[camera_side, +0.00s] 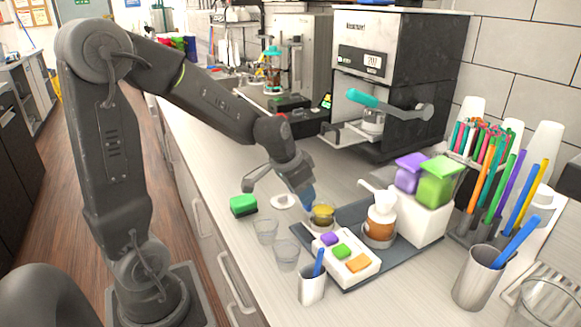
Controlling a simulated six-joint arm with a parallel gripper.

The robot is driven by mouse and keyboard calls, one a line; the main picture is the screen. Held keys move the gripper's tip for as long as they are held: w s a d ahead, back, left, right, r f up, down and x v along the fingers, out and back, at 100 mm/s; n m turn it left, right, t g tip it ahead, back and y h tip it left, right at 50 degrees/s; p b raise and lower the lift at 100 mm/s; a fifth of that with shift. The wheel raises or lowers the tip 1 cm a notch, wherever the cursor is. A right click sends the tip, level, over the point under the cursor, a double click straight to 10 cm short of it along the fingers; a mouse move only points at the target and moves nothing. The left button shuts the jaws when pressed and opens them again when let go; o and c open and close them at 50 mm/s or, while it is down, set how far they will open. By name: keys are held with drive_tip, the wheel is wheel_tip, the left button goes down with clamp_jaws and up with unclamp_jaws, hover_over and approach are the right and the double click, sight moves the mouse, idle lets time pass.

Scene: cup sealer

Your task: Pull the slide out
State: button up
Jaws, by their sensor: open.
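The cup sealer, as far as I can tell, is the boxy black and steel machine (385,60) at the back right, with a lit number display. A teal-handled lever (370,99) crosses its front. A light tray-like part (345,133), which may be the slide, shows low at its front, beside a metal holder (373,122). I cannot tell how far the slide sticks out. My gripper (278,194) is open and empty. It hangs low over the counter, in front of the machine and apart from it, near a small cup of yellow contents (322,213).
A green sponge (243,205) and clear cups (265,230) stand near my gripper. A dark tray (350,213) holds a pump bottle (381,215) and a white block with colored pieces (346,258). Pen holders (485,277) crowd the right. The counter's left edge is close.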

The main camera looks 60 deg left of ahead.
drive_tip(key=v, duration=1.1)
drive_tip(key=shift+s+r, duration=0.15)
drive_tip(key=shift+r, duration=0.2)
drive_tip(key=s+d+f+t, duration=0.1)
drive_tip(key=s+d, duration=0.9)
drive_tip(key=d, duration=0.1)
drive_tip(key=shift+s+d+f, duration=0.15)
drive_tip(key=shift+s+f, duration=0.1)
drive_tip(key=shift+s, duration=0.15)
idle(0.5)
